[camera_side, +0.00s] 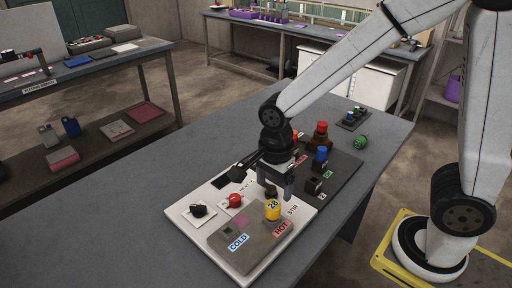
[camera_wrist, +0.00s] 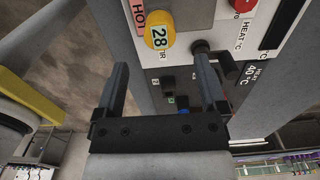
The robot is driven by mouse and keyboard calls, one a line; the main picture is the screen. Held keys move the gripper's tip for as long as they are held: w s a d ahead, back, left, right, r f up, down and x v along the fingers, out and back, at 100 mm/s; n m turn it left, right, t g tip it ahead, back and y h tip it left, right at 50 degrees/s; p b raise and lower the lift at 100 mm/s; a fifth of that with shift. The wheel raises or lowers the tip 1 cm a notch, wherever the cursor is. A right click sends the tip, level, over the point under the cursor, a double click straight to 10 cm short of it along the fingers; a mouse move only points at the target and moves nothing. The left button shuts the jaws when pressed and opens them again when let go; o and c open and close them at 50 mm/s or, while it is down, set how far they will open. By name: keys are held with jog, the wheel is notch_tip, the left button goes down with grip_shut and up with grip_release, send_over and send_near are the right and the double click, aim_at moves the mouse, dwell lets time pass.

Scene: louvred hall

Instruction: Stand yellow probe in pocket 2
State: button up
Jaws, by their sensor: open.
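A yellow cylinder marked 28, apparently the yellow probe (camera_side: 272,210), stands upright beside the HOT label on the grey block of the white instrument. Its round yellow top also shows in the wrist view (camera_wrist: 160,30). My gripper (camera_side: 275,190) is low over the instrument, close to the yellow piece; in the wrist view its fingers (camera_wrist: 162,72) are apart with nothing between them, and the yellow top lies beyond the tips. A dark board (camera_side: 341,172) holds black pocket blocks; the front one (camera_side: 313,186) looks empty.
The instrument (camera_side: 184,214) carries a black knob (camera_side: 198,209) and a red knob (camera_side: 235,201). Blue-topped (camera_side: 320,154) and red-topped (camera_side: 321,129) pieces stand on the board. The table's left side is clear.

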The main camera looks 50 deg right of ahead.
aim_at(273, 205)
jog(key=shift+f, duration=3.95)
grip_shut()
